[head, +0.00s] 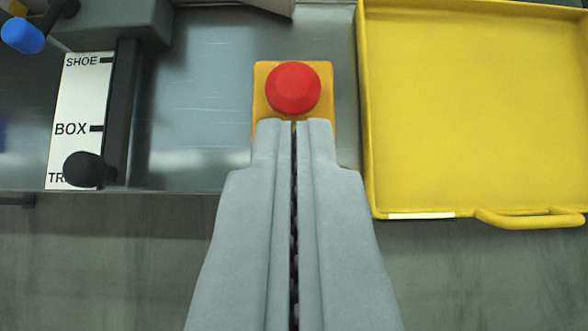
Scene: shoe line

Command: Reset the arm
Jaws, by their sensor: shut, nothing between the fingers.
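My gripper (294,124) is shut and empty, with its two grey fingers side by side in the middle of the head view. Its tips show over the lower part of a yellow base plate (262,92) that carries a red push button (293,88). The red button shows just beyond the fingertips in the picture. I cannot tell whether the tips touch the base plate. The lower part of the plate is hidden behind the fingers.
An empty yellow tray (470,120) with a front handle (530,219) is at the right. At the left a label plate (73,110) reads SHOE, BOX and a partly hidden word, beside a slot with a black knob (84,169). A blue knob (23,35) is at top left.

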